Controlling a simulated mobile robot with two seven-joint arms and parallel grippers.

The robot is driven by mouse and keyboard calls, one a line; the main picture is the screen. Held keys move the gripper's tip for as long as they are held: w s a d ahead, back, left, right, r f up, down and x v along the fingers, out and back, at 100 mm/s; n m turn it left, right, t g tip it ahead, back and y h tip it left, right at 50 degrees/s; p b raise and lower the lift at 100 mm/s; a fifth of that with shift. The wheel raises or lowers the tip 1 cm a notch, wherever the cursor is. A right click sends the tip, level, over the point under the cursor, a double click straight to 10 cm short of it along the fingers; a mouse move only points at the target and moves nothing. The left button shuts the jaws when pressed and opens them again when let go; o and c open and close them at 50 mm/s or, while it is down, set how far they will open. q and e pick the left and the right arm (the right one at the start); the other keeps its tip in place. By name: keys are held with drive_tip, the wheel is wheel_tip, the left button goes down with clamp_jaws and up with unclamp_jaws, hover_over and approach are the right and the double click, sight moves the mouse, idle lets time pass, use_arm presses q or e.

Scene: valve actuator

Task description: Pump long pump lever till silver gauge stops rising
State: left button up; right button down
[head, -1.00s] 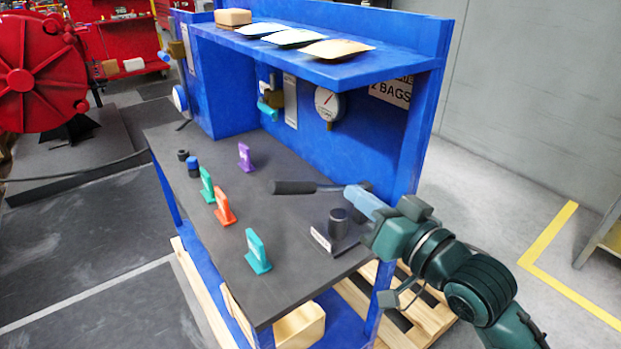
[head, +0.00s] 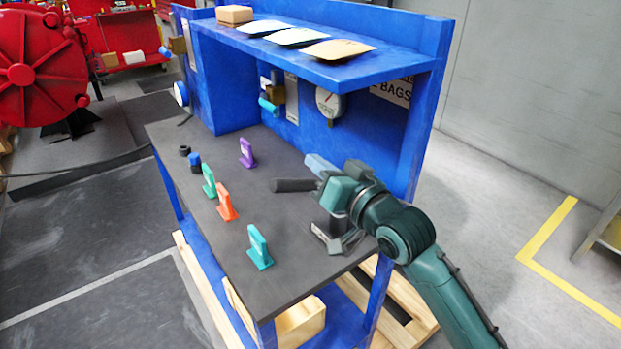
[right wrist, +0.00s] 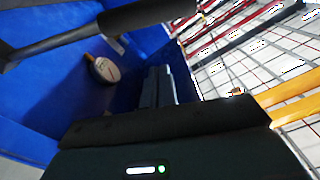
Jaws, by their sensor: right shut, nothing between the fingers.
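The long pump lever has a black handle (head: 293,185) that lies about level over the dark bench top in the head view. Its handle (right wrist: 150,14) and rod cross the top of the right wrist view. My right gripper (head: 316,164) hides much of the rod and the pump body in the head view. The gripper's fingers (right wrist: 158,87) are shut and empty beside the lever; I cannot tell whether they touch it. The round silver gauge (head: 329,103) hangs on the blue back panel, also seen in the wrist view (right wrist: 103,69). Its reading is too small to tell.
Teal, orange and purple upright tags stand on the dark bench top (head: 205,240). A blue shelf (head: 380,68) with bags and a box overhangs the back. A blue side post (head: 415,135) stands close to my right arm.

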use_arm(q)
drive_tip(key=shift+w+a+r, duration=0.1)
drive_tip(key=shift+w+r, duration=0.05)
use_arm(e)
drive_tip(key=f, duration=0.1)
drive_tip(key=a+f, duration=0.1)
drive_tip(key=f, duration=0.1)
drive_tip(key=shift+s+a+f, duration=0.2)
drive_tip(key=shift+a+f, duration=0.05)
drive_tip(key=shift+a, duration=0.05)
drive_tip(key=shift+f, duration=0.1)
